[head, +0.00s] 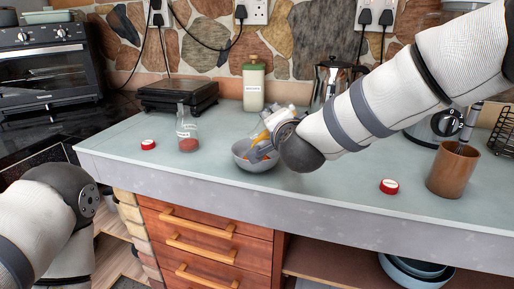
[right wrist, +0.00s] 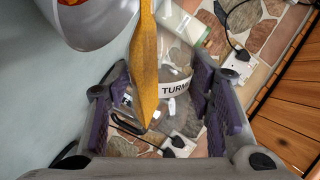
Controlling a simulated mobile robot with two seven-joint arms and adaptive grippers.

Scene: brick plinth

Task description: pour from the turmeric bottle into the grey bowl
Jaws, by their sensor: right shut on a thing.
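The turmeric bottle (head: 257,136) is clear, with yellow-orange powder inside. In the head view it is tilted low over the grey bowl (head: 253,164), partly hidden by my right gripper (head: 268,132). In the right wrist view the bottle (right wrist: 178,75) is between the purple pads of my right gripper (right wrist: 165,100), which is shut on it; part of its white label reads "TURM". The powder lies along one side of the bottle. The grey bowl (right wrist: 88,30) shows at the upper left there, with reddish powder inside. I cannot tell whether powder is falling. My left gripper is out of view.
A clear bottle of red powder (head: 188,134) stands left of the bowl. Red lids lie at left (head: 148,145) and right (head: 389,186). A green-lidded canister (head: 254,86) and moka pot (head: 331,80) stand behind; a brown pot (head: 453,171) stands right. The front counter is mostly clear.

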